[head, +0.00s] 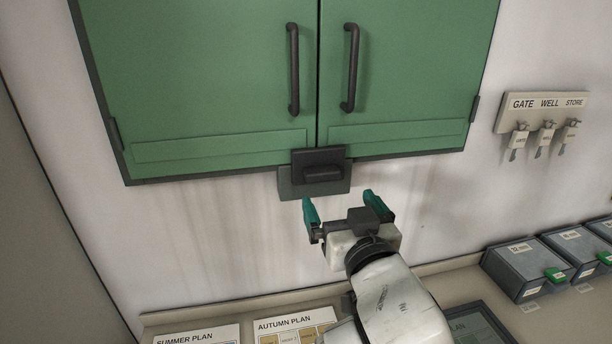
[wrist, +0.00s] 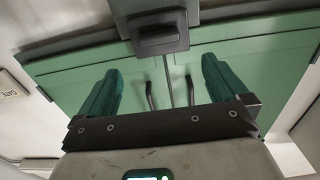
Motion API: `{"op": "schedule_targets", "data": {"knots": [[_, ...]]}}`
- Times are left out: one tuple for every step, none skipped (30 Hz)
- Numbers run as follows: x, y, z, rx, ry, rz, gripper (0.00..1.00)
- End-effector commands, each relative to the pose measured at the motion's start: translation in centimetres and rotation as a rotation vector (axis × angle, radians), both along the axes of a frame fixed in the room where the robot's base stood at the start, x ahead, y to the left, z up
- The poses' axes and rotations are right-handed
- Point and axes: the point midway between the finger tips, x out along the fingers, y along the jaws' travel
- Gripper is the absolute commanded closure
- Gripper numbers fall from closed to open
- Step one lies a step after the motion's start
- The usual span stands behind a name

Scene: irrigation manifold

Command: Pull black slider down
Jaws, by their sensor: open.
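The black slider (head: 322,173) is a dark block with a protruding grip, mounted on a grey-green plate at the bottom middle of the green cabinet (head: 215,75), where its two doors meet. In the wrist view the slider (wrist: 160,38) shows at the top centre, beyond the fingertips. My gripper (head: 338,203) has teal fingers and is open and empty, just below the slider in the head view and apart from it. In the wrist view my gripper (wrist: 162,75) has its two fingers wide apart, with the cabinet doors and their handles seen between them.
Two dark vertical door handles, left (head: 293,70) and right (head: 351,68), are above. A key rack (head: 542,112) hangs on the right wall. Blue-grey boxes (head: 530,266) and plan sheets (head: 200,336) lie on the bench below. The wall around the slider is clear.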

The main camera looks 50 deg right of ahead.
Motion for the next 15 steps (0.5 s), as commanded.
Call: {"op": "schedule_targets", "data": {"knots": [[0.2,-0.2,-0.4,0.002,-0.006,-0.003,0.00],[0.3,-0.3,-0.5,0.002,-0.006,-0.004,0.00],[0.5,-0.4,-0.6,0.003,-0.007,-0.005,0.00],[0.6,-0.5,-0.6,0.003,-0.007,-0.005,0.00],[0.8,-0.6,-0.6,0.003,-0.006,-0.006,0.00],[0.9,-0.7,-0.6,0.003,-0.006,-0.005,0.00],[1.1,-0.7,-0.6,0.004,-0.005,-0.004,0.00],[1.2,-0.8,-0.6,0.004,-0.005,-0.004,0.00],[1.3,-0.9,-0.6,0.003,-0.006,-0.003,0.00],[1.4,-1.0,-0.6,0.003,-0.004,-0.002,0.00],[1.5,-1.0,-0.6,0.002,-0.005,0.000,0.00],[1.7,-1.1,-0.6,0.002,-0.004,0.001,0.00],[1.8,-1.1,-0.6,0.001,-0.004,0.003,0.00],[1.9,-1.2,-0.6,0.001,-0.004,0.006,0.00],[2.4,-1.6,-0.4,0.000,0.000,0.004,0.00]]}}
